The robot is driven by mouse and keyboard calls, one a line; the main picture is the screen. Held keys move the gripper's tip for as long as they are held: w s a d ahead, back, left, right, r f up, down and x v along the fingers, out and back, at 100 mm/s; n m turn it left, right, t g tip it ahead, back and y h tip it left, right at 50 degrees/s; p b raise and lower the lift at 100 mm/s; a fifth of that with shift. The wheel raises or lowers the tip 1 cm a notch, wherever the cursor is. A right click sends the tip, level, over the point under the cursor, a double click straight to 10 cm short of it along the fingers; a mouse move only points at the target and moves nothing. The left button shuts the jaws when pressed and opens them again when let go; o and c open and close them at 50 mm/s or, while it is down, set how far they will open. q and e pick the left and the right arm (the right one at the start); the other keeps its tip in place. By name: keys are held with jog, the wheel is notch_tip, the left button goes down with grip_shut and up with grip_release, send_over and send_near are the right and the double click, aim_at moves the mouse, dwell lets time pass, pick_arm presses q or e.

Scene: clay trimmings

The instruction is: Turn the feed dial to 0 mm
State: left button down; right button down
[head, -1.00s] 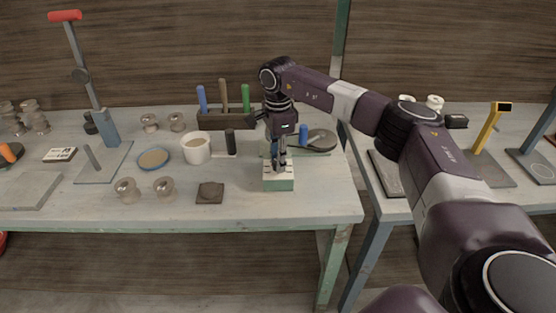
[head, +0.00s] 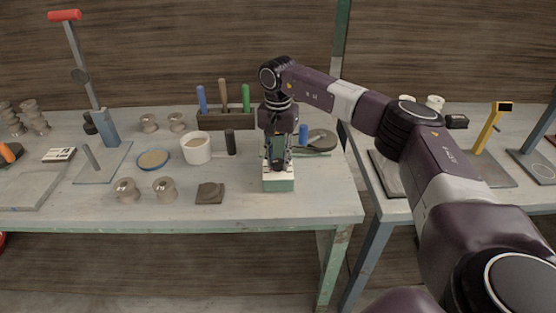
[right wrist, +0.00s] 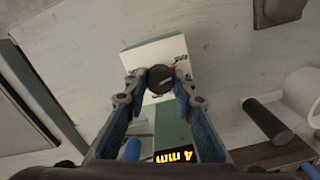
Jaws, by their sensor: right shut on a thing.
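The feed unit is a small green and white block (head: 278,184) near the front right of the left bench. In the right wrist view its pale top plate (right wrist: 155,54) carries a dark round dial knob (right wrist: 160,79). An amber readout (right wrist: 174,156), turned around in that view, shows 4 mm. My right gripper (head: 277,168) points down over the block. In the right wrist view its fingertips (right wrist: 159,82) are shut on the knob, one on each side. The dial's scale marks are mostly hidden or too small to read. My left gripper is in neither view.
A white mug (head: 196,149), a dark cylinder (head: 230,142) and a tool rack (head: 226,120) stand left of and behind the block. A dark tile (head: 210,193) and spools (head: 165,188) lie to its left. The bench's front edge (head: 180,224) is close.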

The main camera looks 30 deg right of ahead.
aim_at(278, 161)
jog(key=shift+w+r+n, duration=0.1)
jog(key=shift+n, duration=0.7)
jog(key=c, duration=1.6)
grip_release()
notch_tip(278, 161, up, 12)
